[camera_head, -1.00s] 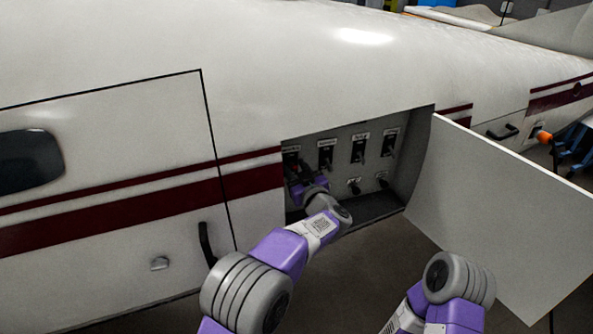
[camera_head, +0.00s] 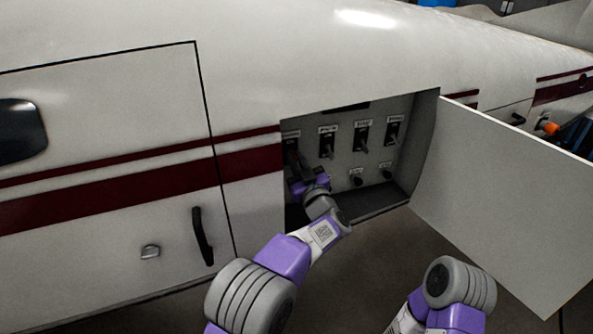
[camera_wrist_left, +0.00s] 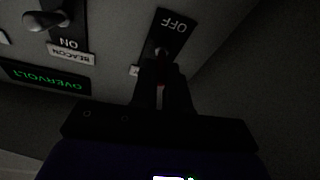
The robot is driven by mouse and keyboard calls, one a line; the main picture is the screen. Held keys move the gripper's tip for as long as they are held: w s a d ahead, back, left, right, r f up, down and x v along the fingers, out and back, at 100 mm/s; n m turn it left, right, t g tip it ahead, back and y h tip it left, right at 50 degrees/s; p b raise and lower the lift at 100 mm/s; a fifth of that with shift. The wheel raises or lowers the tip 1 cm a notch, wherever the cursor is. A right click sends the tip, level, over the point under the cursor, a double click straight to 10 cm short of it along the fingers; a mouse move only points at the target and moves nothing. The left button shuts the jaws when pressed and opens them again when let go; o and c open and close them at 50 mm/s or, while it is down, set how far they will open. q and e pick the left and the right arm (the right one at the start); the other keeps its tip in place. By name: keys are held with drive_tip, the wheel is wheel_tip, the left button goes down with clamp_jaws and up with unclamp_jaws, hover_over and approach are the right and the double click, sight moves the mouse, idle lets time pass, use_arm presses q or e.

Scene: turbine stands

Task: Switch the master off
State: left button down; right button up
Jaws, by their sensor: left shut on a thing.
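The leftmost switch (camera_head: 291,150) of the panel's upper row has a dark plate, with a bit of red showing. Its name label cannot be read, so the frames do not confirm it as the master. My left gripper (camera_head: 297,172) is at this switch and covers its lower part. In the left wrist view the switch plate (camera_wrist_left: 174,30) reads OFF, upside down. The left fingers (camera_wrist_left: 161,88) are shut on its lever, with a thin reddish strip showing between them. My right gripper is outside the frames; only part of that arm shows at the lower right.
More toggle switches (camera_head: 362,137) stand to the right, with small knobs (camera_head: 356,178) below. The BEACON switch (camera_wrist_left: 46,20) is close by in the wrist view, near a green OVERVOLT display (camera_wrist_left: 45,77). The open white door (camera_head: 510,190) bounds the recess at right.

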use_arm(q)
drive_tip(key=shift+w+a+f+n+t+y+b, duration=0.15)
drive_tip(key=shift+f+t+y+b, duration=0.4)
drive_tip(key=shift+t+b, duration=0.65)
drive_tip(key=shift+w+d+f+n+t+y+b, duration=0.1)
drive_tip(key=shift+f+n+t+y+b, duration=0.3)
drive_tip(key=shift+b, duration=1.3)
drive_tip(key=shift+w+a+f+n+t+y+b, duration=0.1)
drive_tip(key=shift+f+t+y+b, duration=0.6)
drive_tip(key=shift+t+b, duration=0.6)
drive_tip(key=shift+r, duration=0.15)
drive_tip(key=c, duration=1.1)
unclamp_jaws()
